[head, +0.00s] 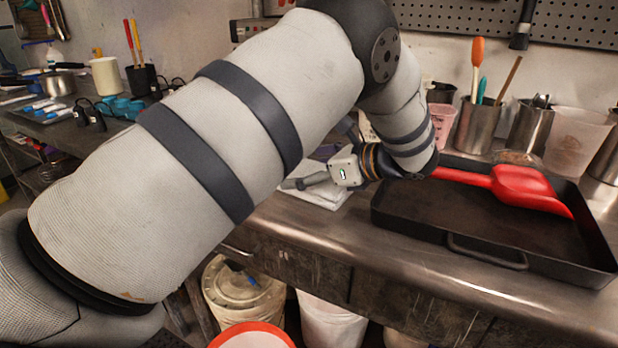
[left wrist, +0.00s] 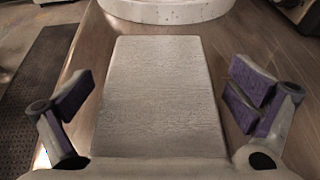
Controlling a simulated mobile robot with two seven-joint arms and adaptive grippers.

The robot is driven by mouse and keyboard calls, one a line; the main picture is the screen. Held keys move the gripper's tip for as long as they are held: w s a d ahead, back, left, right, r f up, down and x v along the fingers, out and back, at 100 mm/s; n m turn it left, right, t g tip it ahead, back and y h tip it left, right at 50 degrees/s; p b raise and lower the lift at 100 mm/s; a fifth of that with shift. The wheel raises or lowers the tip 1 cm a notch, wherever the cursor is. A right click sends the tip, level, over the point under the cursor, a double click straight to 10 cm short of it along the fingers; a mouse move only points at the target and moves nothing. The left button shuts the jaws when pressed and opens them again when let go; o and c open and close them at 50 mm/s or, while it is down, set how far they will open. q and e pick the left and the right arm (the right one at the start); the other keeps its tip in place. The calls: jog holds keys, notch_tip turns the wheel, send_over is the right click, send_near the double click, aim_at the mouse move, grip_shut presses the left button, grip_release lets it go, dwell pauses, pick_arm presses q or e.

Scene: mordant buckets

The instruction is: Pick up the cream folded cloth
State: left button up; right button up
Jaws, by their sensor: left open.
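The cream folded cloth (left wrist: 160,75) lies flat in the left wrist view, a pale rectangle with a fine weave. It fills the middle between the purple-padded fingers of my left gripper (left wrist: 162,93), which is open and holds nothing. In the head view the cloth (head: 328,198) lies on the metal counter, partly hidden behind my left gripper (head: 300,182) and arm. The gripper is at the cloth there; I cannot tell whether it touches it. My right gripper is not in view.
A black tray (head: 430,212) with a red scoop (head: 522,183) stands right of the cloth. Metal cups (head: 478,128) with utensils are behind it. Buckets (head: 240,292) stand below the counter's front edge. A round white container (left wrist: 165,8) is beyond the cloth in the left wrist view.

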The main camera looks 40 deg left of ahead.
pick_arm(q)
jog(key=shift+f, duration=0.1)
jog(key=c, duration=1.1)
jog(key=shift+d, duration=0.1)
